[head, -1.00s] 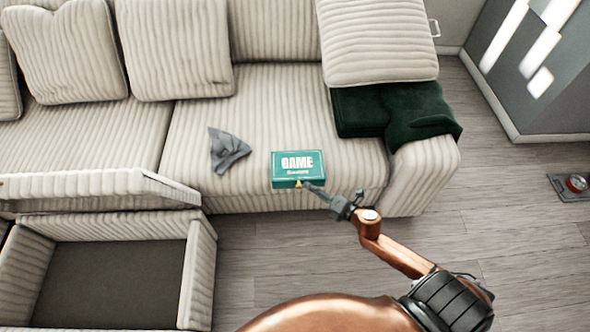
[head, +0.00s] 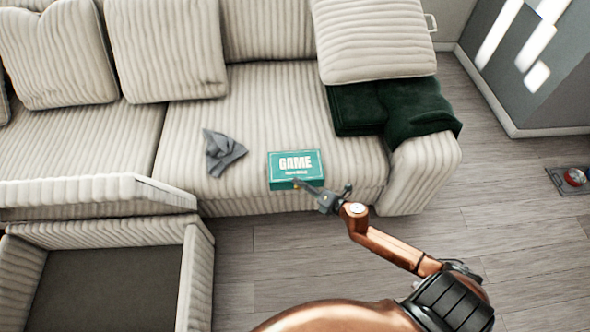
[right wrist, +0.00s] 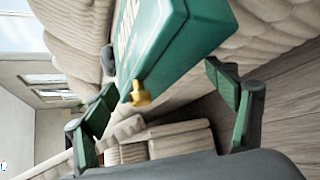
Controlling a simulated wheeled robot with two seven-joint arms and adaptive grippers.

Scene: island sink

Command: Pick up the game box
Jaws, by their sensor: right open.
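The game box (head: 294,162) is a teal box with white "GAME" lettering, lying flat on the front part of the sofa seat. In the right wrist view, the box (right wrist: 165,45) fills the upper middle, with a small yellow piece (right wrist: 141,95) at its near edge. My right gripper (head: 306,187) is at the box's front edge in the head view. In the right wrist view, my right gripper (right wrist: 160,82) is open, with its green-faced fingers apart and the near end of the box between them. I cannot tell whether they touch it. My left gripper is not in view.
A grey cloth (head: 222,152) lies on the seat left of the box. A dark green folded blanket (head: 420,106) and a cushion (head: 372,40) are at the sofa's right end. An open sofa storage section (head: 100,285) is at lower left. Wooden floor (head: 510,230) is mostly clear at right.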

